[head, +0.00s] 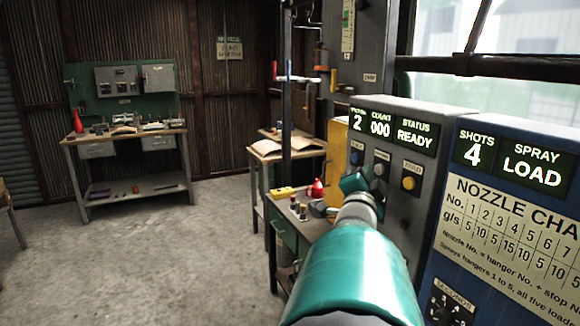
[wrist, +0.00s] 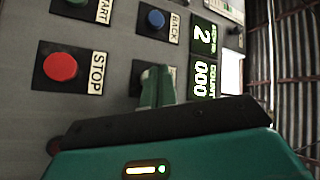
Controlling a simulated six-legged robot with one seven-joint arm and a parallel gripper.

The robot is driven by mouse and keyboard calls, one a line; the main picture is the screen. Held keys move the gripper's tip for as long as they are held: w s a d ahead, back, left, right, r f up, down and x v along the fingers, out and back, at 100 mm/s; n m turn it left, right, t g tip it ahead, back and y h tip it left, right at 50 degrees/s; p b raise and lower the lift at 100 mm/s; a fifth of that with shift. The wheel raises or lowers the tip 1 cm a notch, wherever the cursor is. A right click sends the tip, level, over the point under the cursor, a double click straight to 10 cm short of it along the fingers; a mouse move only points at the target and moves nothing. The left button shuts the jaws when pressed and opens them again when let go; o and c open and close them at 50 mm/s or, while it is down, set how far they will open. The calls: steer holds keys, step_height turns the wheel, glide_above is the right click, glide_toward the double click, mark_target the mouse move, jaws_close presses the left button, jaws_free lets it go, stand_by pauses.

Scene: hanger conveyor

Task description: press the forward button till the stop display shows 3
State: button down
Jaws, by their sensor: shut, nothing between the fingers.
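The stop display (head: 357,122) on the grey control panel (head: 425,150) reads 2; it also shows in the wrist view (wrist: 202,38). A pale button (head: 381,170), right of the blue BACK button (wrist: 155,19), sits below the COUNT display; I take it for the forward button, its label being mostly covered in the wrist view. My gripper (head: 354,181) is shut and empty, close to the panel's face. In the wrist view its fingertips (wrist: 157,80) overlap that button's dark plate. Whether they touch the button cannot be told.
The red STOP button (wrist: 60,67) and a green START button are nearby on the panel. A yellow button (head: 408,183) sits to the right. COUNT reads 000 and STATUS reads READY. A blue spray panel (head: 500,260) stands at right; a bench (head: 290,225) is at left.

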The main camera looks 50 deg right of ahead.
stand_by(0.4)
steer(key=shift+s+d, duration=0.2)
steer(key=shift+d, duration=0.15)
